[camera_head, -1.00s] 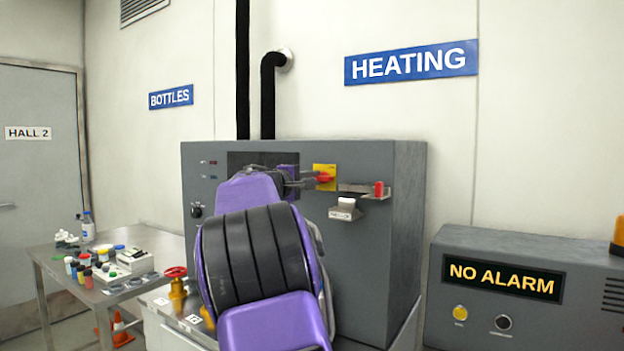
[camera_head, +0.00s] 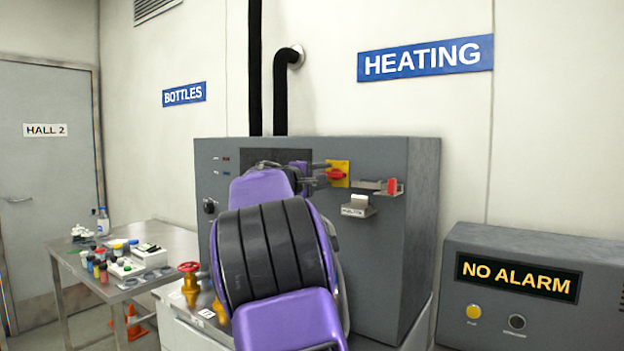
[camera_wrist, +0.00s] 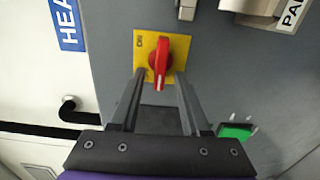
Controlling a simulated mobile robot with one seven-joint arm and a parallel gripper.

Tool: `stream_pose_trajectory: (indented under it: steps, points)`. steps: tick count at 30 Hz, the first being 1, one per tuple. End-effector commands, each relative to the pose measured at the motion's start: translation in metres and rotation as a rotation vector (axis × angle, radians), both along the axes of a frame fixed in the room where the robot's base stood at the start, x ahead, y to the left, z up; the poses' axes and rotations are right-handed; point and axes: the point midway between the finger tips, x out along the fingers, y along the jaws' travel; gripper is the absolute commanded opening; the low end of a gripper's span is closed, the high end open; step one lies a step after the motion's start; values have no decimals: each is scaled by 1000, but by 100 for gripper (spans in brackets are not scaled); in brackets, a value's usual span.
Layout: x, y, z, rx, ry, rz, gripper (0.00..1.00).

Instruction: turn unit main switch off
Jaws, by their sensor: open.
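The unit main switch is a red rotary handle (camera_head: 336,175) on a yellow plate (camera_head: 341,167), on the front of the grey heating unit (camera_head: 385,240). In the wrist view the red handle (camera_wrist: 159,62) lies in line with the gap between my fingers, near the "ON" mark on the yellow plate (camera_wrist: 142,58). My gripper (camera_head: 322,172) is open, its fingertips just left of the handle in the head view. In the wrist view my open gripper (camera_wrist: 156,78) has a fingertip at either side of the handle's lower end. Contact with the handle cannot be told.
A small shelf with a red part (camera_head: 392,186) and a labelled tray (camera_head: 358,207) jut out right of the switch. A green part (camera_wrist: 236,131) shows beside my right finger in the wrist view. Red-handled valve (camera_head: 189,267) and bottle table (camera_head: 150,240) stand left; alarm box (camera_head: 540,260) stands right.

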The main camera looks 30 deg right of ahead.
Motion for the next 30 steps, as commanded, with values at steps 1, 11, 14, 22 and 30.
stream_pose_trajectory:
  steps: [1,11,14,22,30]
  points:
    - [-1,5,-1,1,-2,3,46]
    - [-28,71,-1,1,-3,7,46]
    - [-38,94,-1,2,-1,6,46]
    - [-58,143,0,0,-1,4,46]
    - [-65,158,0,0,0,0,46]
